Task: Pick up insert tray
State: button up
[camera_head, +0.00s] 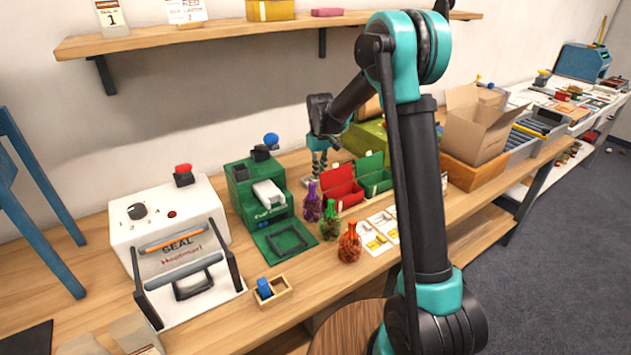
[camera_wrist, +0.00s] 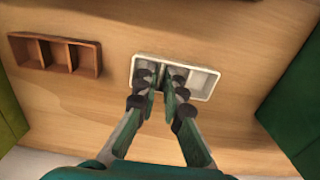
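A white insert tray (camera_wrist: 204,82) with compartments shows in the wrist view, over the wooden bench top. My gripper (camera_wrist: 161,78) is over its middle, with its two fingertips close together and a narrow gap between them. The fingertips cover the middle of the tray, and I cannot tell whether they pinch a divider or only stand on either side of it. In the head view my gripper (camera_head: 319,168) points down behind the red box and beside the green machine.
A brown divided tray (camera_wrist: 55,69) lies to the left in the wrist view. Green surfaces stand close at both sides. In the head view, the red box (camera_head: 338,186), green box (camera_head: 372,178), purple bag (camera_head: 312,203) and green machine (camera_head: 258,187) crowd the gripper.

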jog(key=shift+f, duration=0.25)
grip_shut()
jog(key=shift+r, duration=0.15)
